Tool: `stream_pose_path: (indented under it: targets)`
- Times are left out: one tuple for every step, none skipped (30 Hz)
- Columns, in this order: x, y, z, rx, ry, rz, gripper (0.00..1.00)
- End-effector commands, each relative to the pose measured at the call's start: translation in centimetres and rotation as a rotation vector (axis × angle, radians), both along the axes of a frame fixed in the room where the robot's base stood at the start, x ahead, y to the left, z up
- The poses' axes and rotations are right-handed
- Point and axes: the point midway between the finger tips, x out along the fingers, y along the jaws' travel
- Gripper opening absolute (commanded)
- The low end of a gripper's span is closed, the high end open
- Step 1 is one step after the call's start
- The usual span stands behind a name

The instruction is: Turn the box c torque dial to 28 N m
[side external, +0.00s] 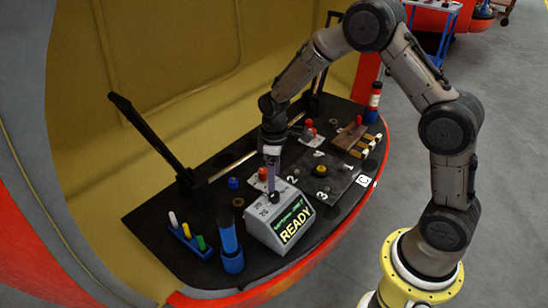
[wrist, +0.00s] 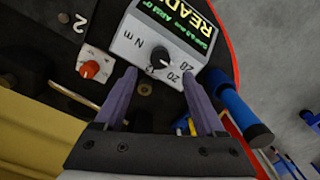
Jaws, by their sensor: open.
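A grey box (side external: 262,231) with a sloped top and a lit green READY display stands near the front edge of the black table. It also shows in the wrist view (wrist: 132,40). No letter c is readable on it. Its black torque dial (wrist: 160,57) has 12, 20, 28 and N m printed around it; the dial also shows in the side view (side external: 273,197). I cannot tell which number its pointer is on. My gripper (wrist: 160,74) is open, with its purple fingers either side of the dial in the picture. In the side view my gripper (side external: 271,183) points down just above the dial. Contact is unclear.
A blue cylinder tool (side external: 229,245) stands close left of the box, also in the wrist view (wrist: 240,108). A blue rack (side external: 190,238) holds coloured pens. A red knob (wrist: 89,69) sits on a small pale box. A dark numbered panel (side external: 320,170) lies behind right.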

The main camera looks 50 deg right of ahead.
Motion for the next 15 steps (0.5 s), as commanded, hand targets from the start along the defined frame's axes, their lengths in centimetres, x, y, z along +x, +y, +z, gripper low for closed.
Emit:
stream_pose_path:
  targets:
    - [0.1,0.0,1.3,0.000,-0.006,0.000,0.72]
    - [0.1,0.0,1.9,0.000,-0.006,0.000,0.72]
    - [0.1,0.0,2.7,0.000,-0.006,0.000,0.72]
    - [0.1,0.0,3.2,0.000,-0.004,0.000,0.72]
    - [0.1,0.0,3.8,0.000,-0.004,0.000,0.72]
    - [0.0,0.0,4.4,0.000,-0.004,0.000,0.72]
    - [0.1,0.0,4.9,0.000,-0.004,0.000,0.72]
    - [0.1,0.0,5.2,0.000,-0.002,0.001,0.72]
    - [0.1,0.0,5.7,0.000,-0.002,0.001,0.72]
    - [0.1,0.0,6.0,0.000,-0.002,0.001,0.72]
    - [0.0,0.0,6.2,0.000,-0.001,0.001,0.72]
    - [0.0,0.0,6.5,0.000,-0.001,0.001,0.72]
    - [0.0,0.0,6.6,0.000,-0.001,0.001,0.72]
    - [0.0,0.0,6.8,0.000,-0.001,0.001,0.72]
    - [0.0,0.0,6.9,0.000,-0.001,0.001,0.72]
